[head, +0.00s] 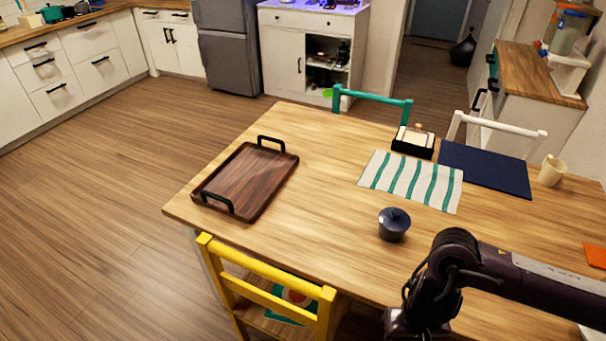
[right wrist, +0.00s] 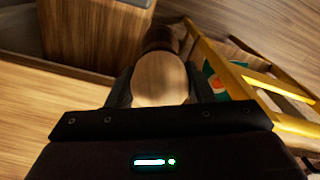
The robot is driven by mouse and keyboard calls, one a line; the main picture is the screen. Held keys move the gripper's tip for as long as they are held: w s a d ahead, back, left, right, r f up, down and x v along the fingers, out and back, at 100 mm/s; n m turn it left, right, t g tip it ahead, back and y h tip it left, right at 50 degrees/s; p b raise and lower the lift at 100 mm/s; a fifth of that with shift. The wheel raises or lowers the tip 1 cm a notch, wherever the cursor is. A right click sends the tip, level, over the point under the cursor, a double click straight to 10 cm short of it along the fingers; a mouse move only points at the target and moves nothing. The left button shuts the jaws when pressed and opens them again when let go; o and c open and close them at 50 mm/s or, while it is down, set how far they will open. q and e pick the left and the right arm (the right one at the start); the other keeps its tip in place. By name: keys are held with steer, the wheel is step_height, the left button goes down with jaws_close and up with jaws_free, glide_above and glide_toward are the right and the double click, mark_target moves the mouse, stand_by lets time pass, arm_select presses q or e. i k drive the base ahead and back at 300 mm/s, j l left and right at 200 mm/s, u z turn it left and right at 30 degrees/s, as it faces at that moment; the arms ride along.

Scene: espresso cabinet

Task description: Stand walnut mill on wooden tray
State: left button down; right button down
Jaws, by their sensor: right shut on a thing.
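My right gripper (right wrist: 160,92) is shut on the walnut mill (right wrist: 160,80). In the right wrist view, the mill shows a round pale-brown wooden end between the fingers and a darker part beyond it. In the head view my right arm reaches in from the right over the table's front edge; its gripper is cut off at the bottom and the mill is not visible there. The wooden tray (head: 247,181), dark brown with two black handles, lies on the left part of the table and its surface is empty. My left gripper is not in view.
A dark blue lidded pot (head: 394,224) stands between my right arm and a striped cloth (head: 411,180). A yellow chair (head: 270,271) is at the table's front edge. The table (head: 317,170) is bare between tray and cloth. A navy mat (head: 484,168) lies farther right.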

mark_target(244, 184)
steer(key=j+u, duration=0.3)
steer(key=u, duration=0.15)
steer(key=i+j+u, duration=0.1)
steer(key=j+u, duration=0.2)
steer(key=u, duration=0.15)
steer(key=i+j+u, duration=0.1)
steer(key=j+u, duration=0.2)
steer(key=u, duration=0.15)
steer(key=i+j+z, duration=0.25)
steer(key=i+j, duration=0.25)
steer(key=i+j+z, duration=0.25)
steer(key=z, duration=0.15)
steer(key=i+j+z, duration=0.4)
steer(key=i+l, duration=0.05)
